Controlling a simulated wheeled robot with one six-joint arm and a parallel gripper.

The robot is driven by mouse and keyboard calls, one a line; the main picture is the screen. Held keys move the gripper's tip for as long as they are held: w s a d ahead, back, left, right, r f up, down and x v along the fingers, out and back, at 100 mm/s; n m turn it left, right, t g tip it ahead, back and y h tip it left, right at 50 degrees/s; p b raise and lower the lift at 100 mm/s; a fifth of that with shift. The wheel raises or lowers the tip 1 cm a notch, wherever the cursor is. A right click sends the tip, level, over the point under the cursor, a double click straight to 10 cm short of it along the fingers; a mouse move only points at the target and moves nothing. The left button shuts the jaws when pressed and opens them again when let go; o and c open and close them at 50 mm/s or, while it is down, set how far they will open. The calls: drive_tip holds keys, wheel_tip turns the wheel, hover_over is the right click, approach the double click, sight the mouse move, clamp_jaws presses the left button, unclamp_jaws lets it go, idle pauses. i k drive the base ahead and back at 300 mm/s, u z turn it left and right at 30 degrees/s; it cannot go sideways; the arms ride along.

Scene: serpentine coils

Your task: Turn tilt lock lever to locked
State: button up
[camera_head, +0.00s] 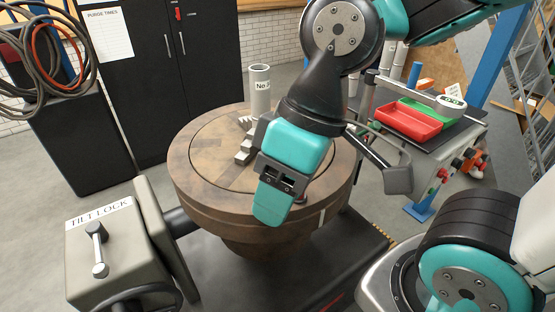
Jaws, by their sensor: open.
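The tilt lock lever (97,249) is a grey metal handle on the top of a beige box labelled TILT LOCK (82,268) at the lower left. My gripper (270,212) hangs over the near part of the round brown turntable, right of the box and well apart from the lever. It is teal and dark grey; its fingertips are seen from above and nothing shows held in them.
The round table (200,186) bears a grey cylinder (260,92) and metal step blocks (243,150). A dark handwheel (135,300) is at the box's near side. A side cart with a red tray (407,123) stands right. A black cabinet (150,70) stands behind. Grey floor lies left.

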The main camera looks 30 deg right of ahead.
sight(95, 230)
drive_tip(key=k, duration=1.25)
drive_tip(key=u, duration=0.75)
drive_tip(key=i, duration=1.45)
drive_tip(key=z, duration=0.65)
